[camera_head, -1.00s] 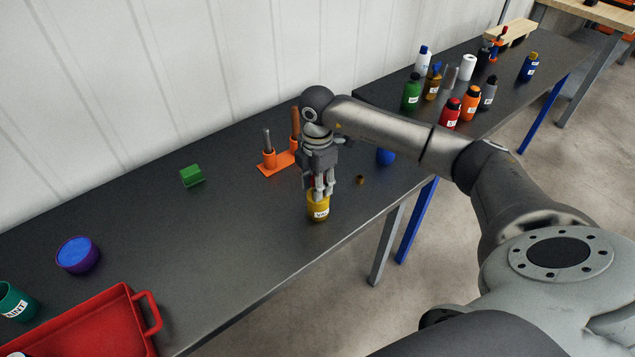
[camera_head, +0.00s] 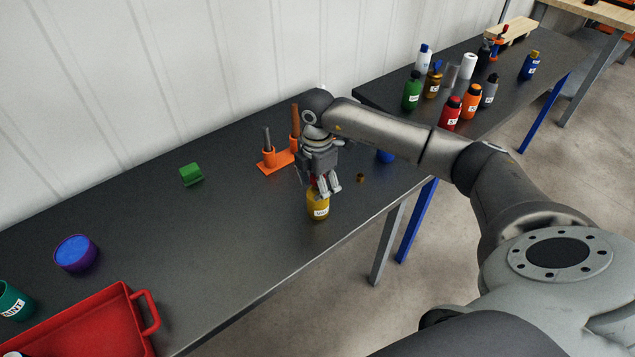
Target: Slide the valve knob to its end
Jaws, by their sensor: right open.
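A yellow container (camera_head: 318,207) with a white label stands upright near the front edge of the dark table. My right gripper (camera_head: 326,186) is directly over it, fingers pointing down and open, tilted slightly to the right. The fingertips are at the container's top; I cannot tell whether they touch it. A small red part (camera_head: 313,181) shows between the gripper and the container, mostly hidden by the fingers. I cannot make out for sure which part is the valve knob. My left gripper is not in view.
An orange stand with upright pegs (camera_head: 271,163) is behind the gripper. A blue round object (camera_head: 385,156) and a small brass piece (camera_head: 360,178) lie to the right. A green block (camera_head: 191,174), purple-blue tub (camera_head: 75,254) and red tray (camera_head: 95,330) are left. The table's middle is clear.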

